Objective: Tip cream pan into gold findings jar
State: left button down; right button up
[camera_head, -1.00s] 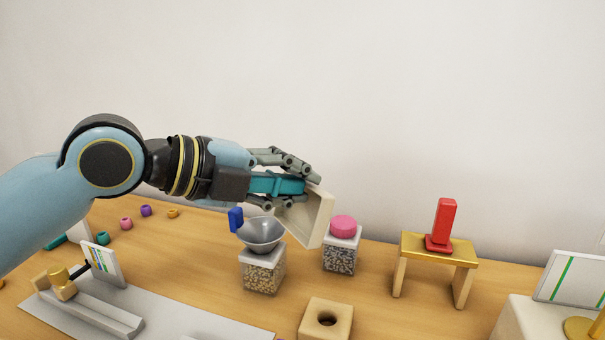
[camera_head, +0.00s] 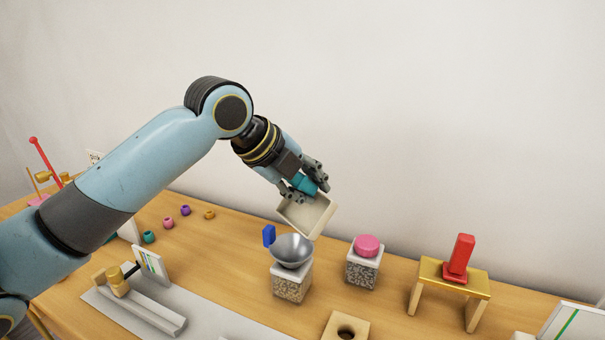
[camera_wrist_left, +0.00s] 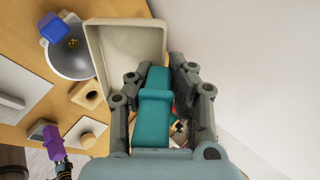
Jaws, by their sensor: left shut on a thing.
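My left gripper (camera_head: 306,183) is shut on the teal handle of the cream pan (camera_head: 310,214). The pan is tilted, its open side partly facing the head camera, and hangs just above and behind a grey funnel (camera_head: 291,251). The funnel has a blue tab and sits on the gold findings jar (camera_head: 291,285), a clear block with gold bits inside. In the left wrist view, the pan (camera_wrist_left: 125,45) looks empty inside, and a few gold bits show in the funnel (camera_wrist_left: 72,60). My right gripper does not show clearly.
A pink-lidded jar (camera_head: 363,270) stands right of the funnel. Further right is a gold-topped stand (camera_head: 455,277) with a red piece (camera_head: 461,257). A block with a hole (camera_head: 345,328) is in front. Several coloured beads lie at the left, near a grey mat (camera_head: 205,318).

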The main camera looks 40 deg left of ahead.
pick_arm(q)
jog(key=w+g+y+p, duration=0.1)
jog(key=g+p, duration=0.2)
jog(key=w+g+p, duration=0.1)
jog(key=g+p, duration=0.2)
jog(key=p, duration=0.1)
jog(key=w+d+g+y+p, duration=0.1)
jog(key=g+p, duration=0.2)
jog(key=shift+r+y+p, duration=0.25)
jog(key=shift+y+p, duration=0.05)
jog(key=shift+a, duration=0.1)
